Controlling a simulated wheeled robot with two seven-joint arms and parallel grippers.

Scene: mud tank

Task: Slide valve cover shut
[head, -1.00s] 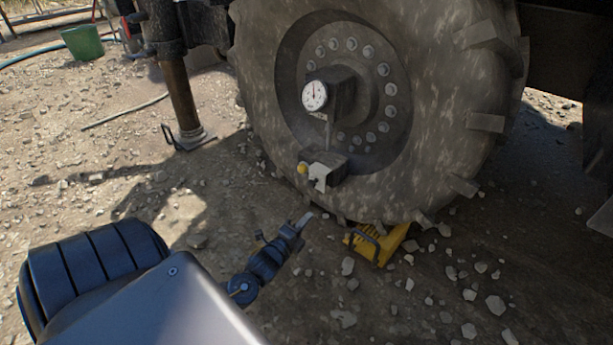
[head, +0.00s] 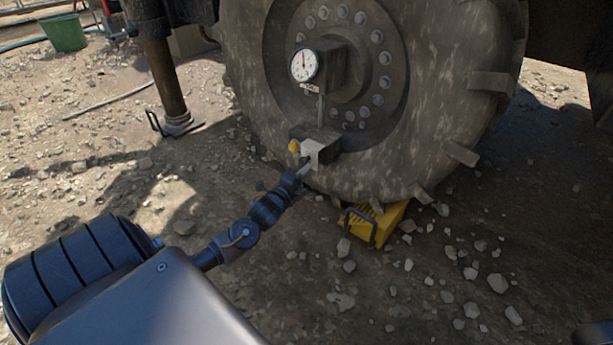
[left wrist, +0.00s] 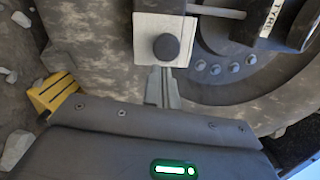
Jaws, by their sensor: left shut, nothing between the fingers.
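The valve cover (head: 313,152) is a pale plate on the front of a dark block (head: 322,136) low on the big wheel. In the left wrist view the cover (left wrist: 147,27) fills the upper middle, with a dark round knob (left wrist: 166,47) on it. A yellow knob (head: 294,146) sits at the block's left side. My left gripper (head: 304,169) is shut and empty, its tips at the cover's lower edge. In the left wrist view the shut fingers (left wrist: 164,74) point up just below the knob; I cannot tell whether they touch the cover.
A round gauge (head: 304,65) is mounted above the block on the muddy wheel (head: 450,100). A yellow wheel chock (head: 375,222) lies under the tyre. A support leg (head: 168,85) stands at left. Stones cover the ground. A green bucket (head: 64,33) stands far left.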

